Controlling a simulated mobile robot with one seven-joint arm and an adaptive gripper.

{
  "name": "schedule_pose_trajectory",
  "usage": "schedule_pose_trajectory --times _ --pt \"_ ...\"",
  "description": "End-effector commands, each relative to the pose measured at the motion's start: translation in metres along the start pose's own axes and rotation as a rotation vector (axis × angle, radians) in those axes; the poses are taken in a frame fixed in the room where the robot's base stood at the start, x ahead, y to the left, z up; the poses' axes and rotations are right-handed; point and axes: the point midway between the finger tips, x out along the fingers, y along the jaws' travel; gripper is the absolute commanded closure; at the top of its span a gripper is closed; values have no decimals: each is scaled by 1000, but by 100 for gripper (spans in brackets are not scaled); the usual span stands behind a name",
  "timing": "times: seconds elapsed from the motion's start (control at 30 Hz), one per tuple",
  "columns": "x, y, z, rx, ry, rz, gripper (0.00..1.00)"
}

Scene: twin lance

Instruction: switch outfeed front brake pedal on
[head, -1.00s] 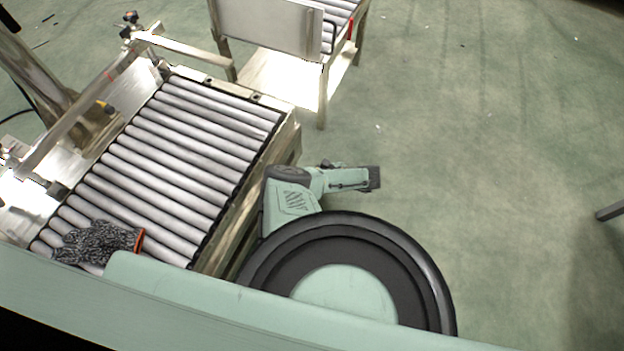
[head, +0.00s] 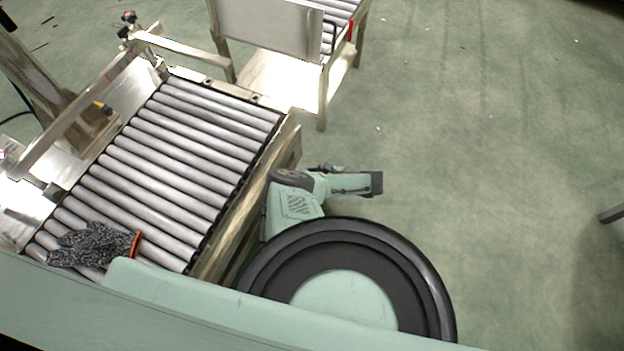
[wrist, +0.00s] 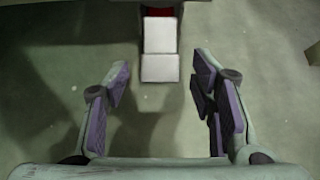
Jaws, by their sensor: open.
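In the wrist view, a pale pedal-like piece (wrist: 160,67) in two flat sections reaches out from under a dark body at the top edge. A strip of red shows behind its upper section. I take it for the brake pedal; whether it is pressed cannot be told. My gripper (wrist: 161,74) is open and empty, its purple-padded fingers apart on the left and right of the pedal's near end. No contact with the pedal shows. In the head view, the pedal cannot be made out, and my arm stretches low beside the roller conveyor (head: 165,150).
A grey knitted glove (head: 95,245) with an orange cuff lies on the conveyor's near rollers. A second roller table (head: 268,28) with a metal panel stands at the back. The green floor (head: 490,170) on the right is mostly clear, with a dark bar at the right edge.

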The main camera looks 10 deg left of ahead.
Motion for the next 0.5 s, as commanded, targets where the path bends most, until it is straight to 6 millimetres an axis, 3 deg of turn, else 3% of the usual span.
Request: schedule_pose_trajectory --times 0.27,0.5 --pt "-2 0 0 0 0 0 48" --pt "-36 -1 0 0 3 -3 48"
